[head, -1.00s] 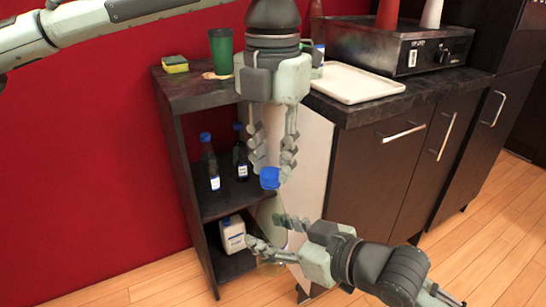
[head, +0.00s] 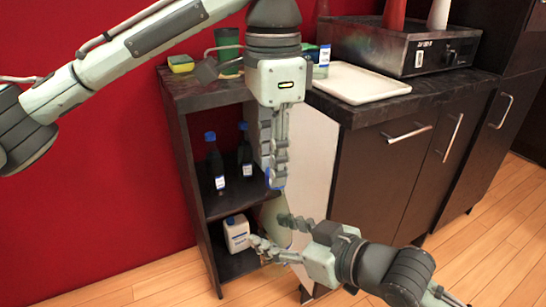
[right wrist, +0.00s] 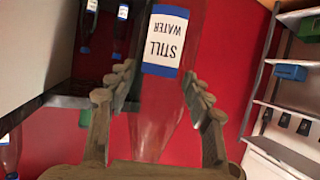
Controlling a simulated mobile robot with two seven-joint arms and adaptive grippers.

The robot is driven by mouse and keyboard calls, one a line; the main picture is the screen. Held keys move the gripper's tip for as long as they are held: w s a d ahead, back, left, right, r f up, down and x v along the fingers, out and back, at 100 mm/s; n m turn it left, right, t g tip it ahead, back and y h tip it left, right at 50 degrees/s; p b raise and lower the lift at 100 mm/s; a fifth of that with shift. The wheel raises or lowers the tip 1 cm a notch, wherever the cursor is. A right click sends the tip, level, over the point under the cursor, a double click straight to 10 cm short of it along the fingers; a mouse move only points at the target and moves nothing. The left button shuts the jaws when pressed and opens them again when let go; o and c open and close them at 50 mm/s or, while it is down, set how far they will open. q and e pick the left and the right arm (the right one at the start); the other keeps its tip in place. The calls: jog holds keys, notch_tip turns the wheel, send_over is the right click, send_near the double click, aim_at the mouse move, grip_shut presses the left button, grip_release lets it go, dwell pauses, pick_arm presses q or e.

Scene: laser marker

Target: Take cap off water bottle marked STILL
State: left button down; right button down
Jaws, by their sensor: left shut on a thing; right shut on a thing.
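The clear water bottle (right wrist: 160,110) shows in the right wrist view with a white and blue label reading STILL WATER, upside down in that picture. My right gripper (right wrist: 158,90) is shut on the bottle, with a finger on each side. In the head view my right gripper (head: 268,236) is low at the front of the shelf, and the clear bottle is hard to make out there. My left gripper (head: 274,184) points down from above and is shut on the blue cap (head: 268,179). Its fingers hide most of the cap.
Two dark bottles with blue caps (head: 215,165) (head: 244,152) stand on the middle shelf. A white jug (head: 236,234) stands on the lower shelf. A white tray (head: 362,83) and a grey appliance (head: 400,50) are on the counter at right.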

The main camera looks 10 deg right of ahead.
pick_arm(q)
jog(key=n, duration=0.7)
jog(key=shift+s+d+n, duration=0.1)
jog(key=shift+s+n, duration=0.05)
jog(key=shift+n, duration=0.15)
jog(key=n, duration=0.4)
jog(key=shift+n, duration=0.3)
jog(key=n, duration=0.5)
jog(key=shift+d, duration=0.2)
jog(key=n, duration=0.7)
jog(key=shift+d, duration=0.1)
jog(key=shift+r, duration=0.2)
jog(key=shift+r, duration=1)
jog(key=shift+r, duration=0.1)
